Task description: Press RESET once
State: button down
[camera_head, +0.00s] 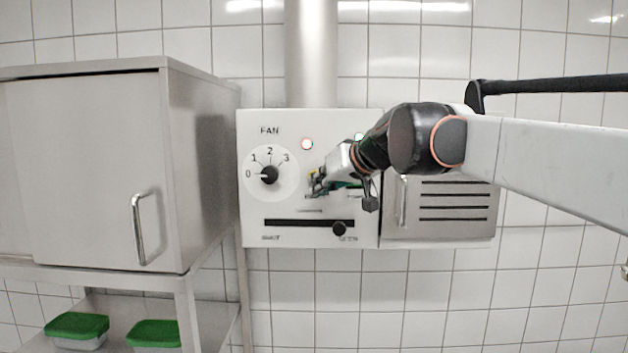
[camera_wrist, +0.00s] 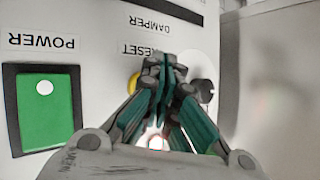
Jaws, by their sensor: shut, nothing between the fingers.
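The white control panel (camera_head: 285,123) hangs on the tiled wall in the head view. My gripper (camera_head: 318,186) is in front of its middle and hides part of it. In the wrist view, which shows the panel upside down, a yellow round button (camera_wrist: 133,84) sits by the RESET label (camera_wrist: 130,48), partly hidden behind the fingers. My gripper (camera_wrist: 165,66) is shut and empty, its tips beside the button and over the end of the label. I cannot tell whether they touch the panel. A green POWER switch (camera_wrist: 45,112) is to the left.
The panel also has a FAN dial (camera_head: 269,175) pointing at 0, a lit lamp (camera_head: 307,144) and a slider knob (camera_head: 339,229) near the OPEN end. A vented metal box (camera_head: 455,228) is at its right, a steel cabinet (camera_head: 90,170) at its left.

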jog(key=shift+w, duration=0.45)
dwell(0.7)
jog(key=shift+s, duration=0.9)
jog(key=s, duration=0.5)
jog(key=shift+a, duration=0.15)
dwell(0.3)
dwell(0.4)
jog(key=s+d+f+m+g+h+b, duration=0.1)
jog(key=s+d+f+b, duration=0.5)
jog(key=f, duration=1.6)
jog(key=s+d+f+m+g+h+b, duration=0.1)
jog(key=s+d+f+b, duration=0.5)
jog(key=s+f+b, duration=0.7)
jog(key=s+d+f+m+g+h+b, duration=0.1)
jog(key=s+d+f+h+b, duration=0.4)
jog(key=f+b, duration=1.2)
jog(key=s+d+f, duration=0.1)
jog(key=s+f, duration=0.1)
jog(key=f, duration=0.6)
jog(key=s+f+m, duration=0.1)
jog(key=s+f, duration=0.1)
jog(key=f, duration=0.5)
jog(key=shift+s+d+f, duration=0.35)
jog(key=shift+s+d, duration=0.05)
